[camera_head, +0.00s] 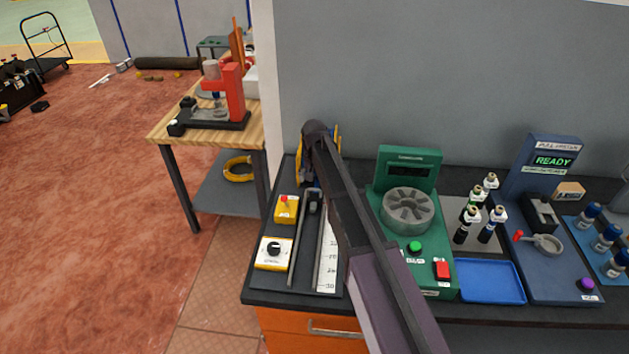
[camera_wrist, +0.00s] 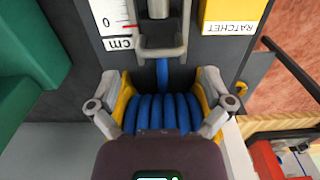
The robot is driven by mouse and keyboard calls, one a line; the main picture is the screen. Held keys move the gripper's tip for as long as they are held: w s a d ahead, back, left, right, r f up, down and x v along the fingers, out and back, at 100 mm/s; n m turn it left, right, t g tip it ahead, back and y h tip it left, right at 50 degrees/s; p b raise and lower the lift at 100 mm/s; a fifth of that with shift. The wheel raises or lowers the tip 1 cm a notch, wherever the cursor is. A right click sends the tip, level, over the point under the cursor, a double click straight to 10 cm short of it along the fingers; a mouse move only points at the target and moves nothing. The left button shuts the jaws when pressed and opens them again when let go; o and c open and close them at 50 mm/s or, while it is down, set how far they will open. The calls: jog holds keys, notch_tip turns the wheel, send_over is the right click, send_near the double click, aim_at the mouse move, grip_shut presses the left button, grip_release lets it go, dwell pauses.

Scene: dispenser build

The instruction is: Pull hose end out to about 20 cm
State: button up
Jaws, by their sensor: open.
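The blue hose is coiled on a yellow-sided reel; the coil (camera_wrist: 160,112) fills the middle of the wrist view. A short blue hose length (camera_wrist: 162,74) runs from it to a grey metal puller (camera_wrist: 160,42) on a dark track. The white cm scale (camera_wrist: 112,18) beside it shows a red mark close to 0. My gripper (camera_wrist: 160,78) is open, its fingers on either side of the coil and holding nothing visible. In the head view my arm covers most of the reel; its yellow sides (camera_head: 299,169) show, and the scale (camera_head: 327,262) runs toward the front edge.
A yellow box with a red button (camera_head: 286,207) and a box with a black knob (camera_head: 273,252) stand left of the track. A green machine (camera_head: 410,170) stands to the right, with a blue tray (camera_head: 490,281) beyond it. A grey wall rises behind the bench.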

aim_at(314, 197)
jog(key=shift+f+b, duration=3.75)
jog(key=shift+f, duration=0.35)
jog(key=c, duration=1)
